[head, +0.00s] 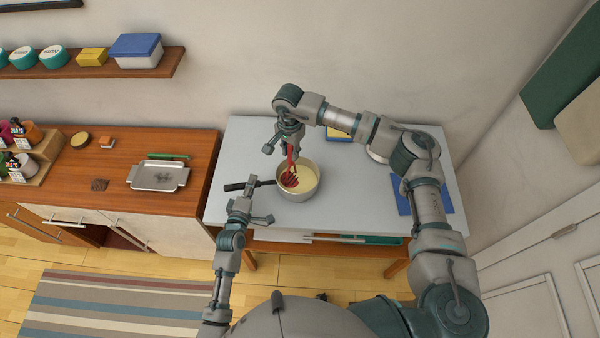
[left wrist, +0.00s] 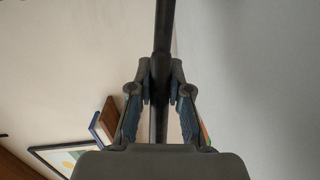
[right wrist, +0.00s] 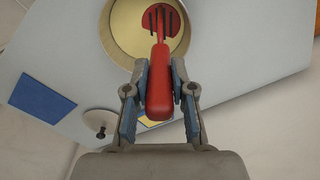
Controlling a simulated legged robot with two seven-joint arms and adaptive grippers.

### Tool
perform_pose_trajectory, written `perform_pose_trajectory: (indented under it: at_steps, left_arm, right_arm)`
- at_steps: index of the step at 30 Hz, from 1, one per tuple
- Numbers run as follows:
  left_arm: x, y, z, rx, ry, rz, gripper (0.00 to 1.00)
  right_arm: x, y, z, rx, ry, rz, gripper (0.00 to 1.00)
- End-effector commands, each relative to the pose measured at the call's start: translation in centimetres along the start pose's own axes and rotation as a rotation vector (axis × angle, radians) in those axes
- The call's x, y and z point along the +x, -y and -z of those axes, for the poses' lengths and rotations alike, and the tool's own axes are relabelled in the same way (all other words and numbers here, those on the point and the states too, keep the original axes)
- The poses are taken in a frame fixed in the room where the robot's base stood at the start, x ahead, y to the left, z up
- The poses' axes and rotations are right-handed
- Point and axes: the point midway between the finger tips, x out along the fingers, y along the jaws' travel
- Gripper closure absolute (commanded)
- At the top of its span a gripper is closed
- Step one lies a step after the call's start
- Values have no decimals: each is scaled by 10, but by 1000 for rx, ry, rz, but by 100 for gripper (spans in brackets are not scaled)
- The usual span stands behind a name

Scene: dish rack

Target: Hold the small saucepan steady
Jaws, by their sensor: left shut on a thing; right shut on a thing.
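The small saucepan (head: 310,191) stands on the grey-white table with pale yellow contents. Its dark handle (head: 235,187) points left. My left gripper (head: 249,190) is shut around the handle, which also runs between the fingers in the left wrist view (left wrist: 162,40). My right gripper (head: 288,143) is above the pan, shut on a red-handled utensil (head: 290,160) whose dark-slotted head is down inside the pan. In the right wrist view the red handle (right wrist: 158,95) sits between the fingers, and the pan rim (right wrist: 112,35) shows beyond.
The grey-white table (head: 240,150) has clear room left of the pan. A blue mat (head: 436,200), a round lid (head: 377,156) and a yellow-and-blue item (head: 335,134) lie to the right. A wooden counter with a metal tray (head: 158,177) stands to the left.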

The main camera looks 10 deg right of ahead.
Motion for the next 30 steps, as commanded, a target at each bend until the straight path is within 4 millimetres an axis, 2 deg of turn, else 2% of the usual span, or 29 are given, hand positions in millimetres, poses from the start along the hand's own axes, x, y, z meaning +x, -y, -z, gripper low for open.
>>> perform_pose_trajectory:
  at_steps: [3,11,21,30]
  left_arm:
    - [0,-2,0,-2,-1,-5,100]
    - [0,-2,0,-2,-1,-5,100]
    - [0,-2,0,-2,-1,-5,100]
    - [1,-2,1,-2,-1,-5,100]
  right_arm:
    - [7,-1,1,0,1,-1,100]
    - [6,-3,0,0,0,0,100]
    - [-5,-45,-10,0,0,0,100]
    - [-6,-50,-13,0,1,-2,100]
